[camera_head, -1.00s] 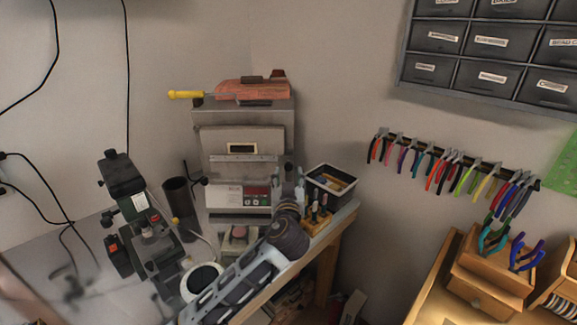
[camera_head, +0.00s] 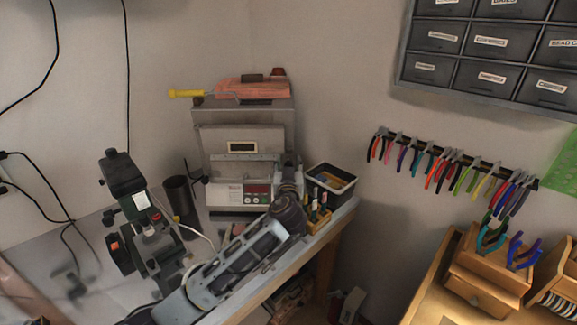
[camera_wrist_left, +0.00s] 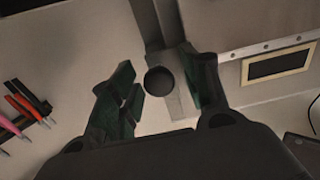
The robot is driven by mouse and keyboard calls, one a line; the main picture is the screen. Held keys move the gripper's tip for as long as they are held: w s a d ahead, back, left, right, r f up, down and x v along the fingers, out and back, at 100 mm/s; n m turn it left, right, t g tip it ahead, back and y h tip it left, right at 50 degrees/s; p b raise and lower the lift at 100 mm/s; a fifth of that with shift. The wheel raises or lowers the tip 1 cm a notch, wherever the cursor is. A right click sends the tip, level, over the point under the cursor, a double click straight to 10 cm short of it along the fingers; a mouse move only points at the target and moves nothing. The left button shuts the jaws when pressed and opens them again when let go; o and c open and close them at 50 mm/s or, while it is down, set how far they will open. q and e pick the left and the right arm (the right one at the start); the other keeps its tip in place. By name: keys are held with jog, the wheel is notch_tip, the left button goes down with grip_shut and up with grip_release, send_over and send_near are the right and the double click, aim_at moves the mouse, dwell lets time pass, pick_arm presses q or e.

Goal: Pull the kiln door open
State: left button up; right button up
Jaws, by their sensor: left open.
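The kiln (camera_head: 243,112) is a grey box at the back of the bench. Its front door (camera_head: 215,141) has a small dark window and looks shut. The door also shows in the left wrist view (camera_wrist_left: 231,72), with its window and a metal strip. A handle bar there ends in a round black knob (camera_wrist_left: 160,81). My left gripper (camera_head: 291,176) is at the kiln's right front side. In the left wrist view the left gripper (camera_wrist_left: 166,90) is open, with one finger on each side of the knob. Whether a finger touches it is unclear. My right gripper is not seen.
A red-orange block and a yellow-handled tool (camera_head: 187,94) lie on top of the kiln. A dark bin (camera_head: 331,180) stands right of it. A dark cup (camera_head: 179,195) and a microscope-like device (camera_head: 127,180) stand left. Pliers (camera_head: 435,165) hang on the right wall.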

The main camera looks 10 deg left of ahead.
pick_arm(q)
grip_shut()
jog(key=shift+s, duration=0.15)
dwell(0.4)
